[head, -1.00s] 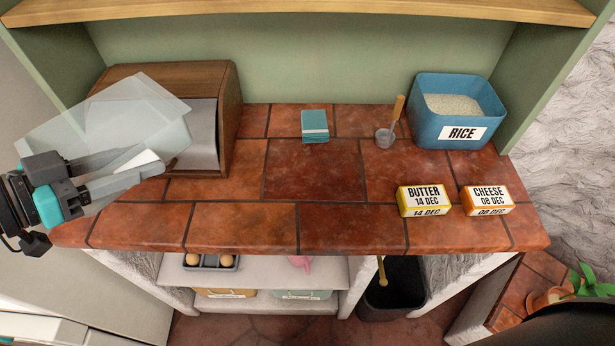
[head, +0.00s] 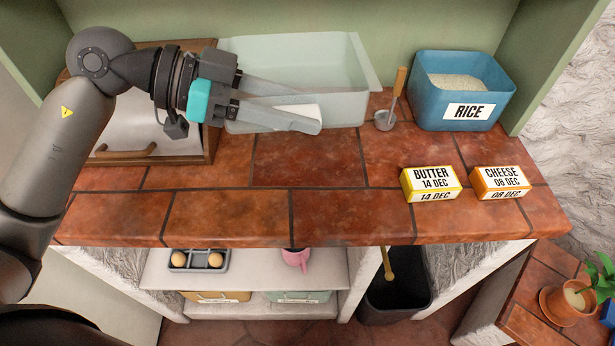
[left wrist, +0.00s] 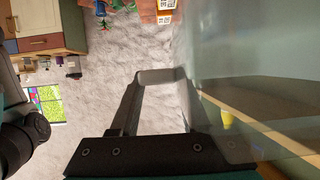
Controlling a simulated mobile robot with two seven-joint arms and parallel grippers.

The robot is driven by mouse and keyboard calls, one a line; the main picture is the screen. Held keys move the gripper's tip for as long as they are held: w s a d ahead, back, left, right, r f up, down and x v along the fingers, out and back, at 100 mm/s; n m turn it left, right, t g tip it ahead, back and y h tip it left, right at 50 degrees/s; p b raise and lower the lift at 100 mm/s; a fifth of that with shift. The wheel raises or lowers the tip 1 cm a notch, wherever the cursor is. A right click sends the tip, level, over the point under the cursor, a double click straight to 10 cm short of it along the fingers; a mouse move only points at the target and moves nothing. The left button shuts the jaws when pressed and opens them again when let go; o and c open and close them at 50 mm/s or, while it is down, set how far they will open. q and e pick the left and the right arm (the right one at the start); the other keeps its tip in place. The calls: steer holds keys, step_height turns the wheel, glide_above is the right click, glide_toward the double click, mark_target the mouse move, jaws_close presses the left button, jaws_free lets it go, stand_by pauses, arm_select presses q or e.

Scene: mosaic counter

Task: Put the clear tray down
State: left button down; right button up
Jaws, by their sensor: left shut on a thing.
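The clear tray (head: 345,62) is at the back middle of the counter in the head view, between the wooden bread box and the rice tub, its open side up. I cannot tell whether its underside touches the counter. My left gripper (head: 338,110) is shut on the tray's near wall, beside a white patch. In the left wrist view the fingers (left wrist: 160,78) show, and the see-through tray wall (left wrist: 245,70) fills the right side. My right gripper is not in view.
The wooden bread box (head: 205,145) is partly behind my left arm. A ladle (head: 385,118), the blue rice tub (head: 455,100), a butter box (head: 431,184) and a cheese box (head: 499,182) stand to the right. The counter's front middle (head: 310,215) is clear.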

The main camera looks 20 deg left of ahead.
arm_select(q)
steer(key=shift+s+d+r+m+g, duration=0.3)
steer(key=shift+s+d+r, duration=0.1)
steer(key=shift+s+r, duration=0.15)
steer(key=shift+s+f, duration=0.1)
steer(key=shift+f, duration=0.1)
step_height(320, 180, down, 16)
steer(key=b, duration=0.5)
steer(key=shift+d+r+b, duration=0.1)
steer(key=shift+r+b, duration=0.1)
steer(key=shift+b, duration=0.1)
step_height(320, 180, down, 4)
steer(key=shift+r+b, duration=0.2)
steer(key=shift+b, duration=0.5)
steer(key=shift+f, duration=0.25)
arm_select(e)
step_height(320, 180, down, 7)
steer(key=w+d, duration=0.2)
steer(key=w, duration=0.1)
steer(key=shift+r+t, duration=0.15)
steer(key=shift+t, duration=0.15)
arm_select(q)
steer(key=c, duration=0.7)
jaws_free()
steer(key=o, duration=0.3)
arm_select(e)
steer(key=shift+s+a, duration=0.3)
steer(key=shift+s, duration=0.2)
